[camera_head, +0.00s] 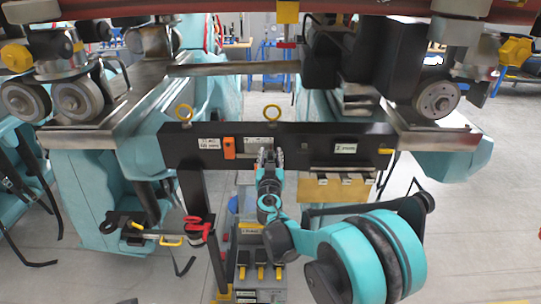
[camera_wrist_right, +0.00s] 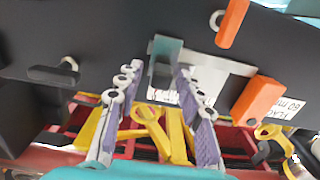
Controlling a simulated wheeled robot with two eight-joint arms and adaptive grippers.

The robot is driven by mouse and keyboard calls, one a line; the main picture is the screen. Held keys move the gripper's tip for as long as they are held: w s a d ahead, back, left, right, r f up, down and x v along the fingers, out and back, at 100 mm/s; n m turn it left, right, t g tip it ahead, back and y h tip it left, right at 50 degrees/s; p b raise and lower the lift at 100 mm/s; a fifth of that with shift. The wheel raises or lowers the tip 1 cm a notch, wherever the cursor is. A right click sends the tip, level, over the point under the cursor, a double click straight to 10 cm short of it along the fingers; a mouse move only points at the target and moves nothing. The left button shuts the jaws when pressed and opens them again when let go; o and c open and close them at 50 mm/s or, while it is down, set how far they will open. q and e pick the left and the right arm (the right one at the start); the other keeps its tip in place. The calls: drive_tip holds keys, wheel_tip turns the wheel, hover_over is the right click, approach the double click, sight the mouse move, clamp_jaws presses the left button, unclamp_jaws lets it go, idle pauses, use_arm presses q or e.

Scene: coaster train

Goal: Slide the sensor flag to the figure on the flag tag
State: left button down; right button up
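The sensor flag (camera_wrist_right: 166,55) appears to be the small grey-green upright piece with a dark block, on the black beam in the right wrist view. My right gripper (camera_wrist_right: 161,72) is open, one finger on each side of it; a small gap shows at the left finger. In the head view my right gripper (camera_head: 269,155) is at the beam's front face and hides the flag. A pale scale plate (camera_head: 256,142) lies behind it. The flag tag (camera_head: 209,143) is a white label left of an orange block (camera_head: 229,148); its figure seems to read 60 mm. My left gripper is not in view.
A wooden block (camera_head: 335,188) with slots is below right.

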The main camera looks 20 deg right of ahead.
clamp_jaws()
drive_tip(key=a, duration=0.2)
drive_tip(key=w+a+b, duration=0.1)
drive_tip(key=a, duration=0.3)
drive_tip(key=shift+w+b, duration=0.35)
drive_tip(key=shift+b, duration=0.05)
drive_tip(key=shift+d, duration=0.15)
drive_tip(key=shift+o, duration=0.9)
unclamp_jaws()
drive_tip(key=shift+s, duration=0.1)
approach(253, 148)
drive_tip(key=v, duration=0.6)
drive_tip(key=shift+d, duration=0.1)
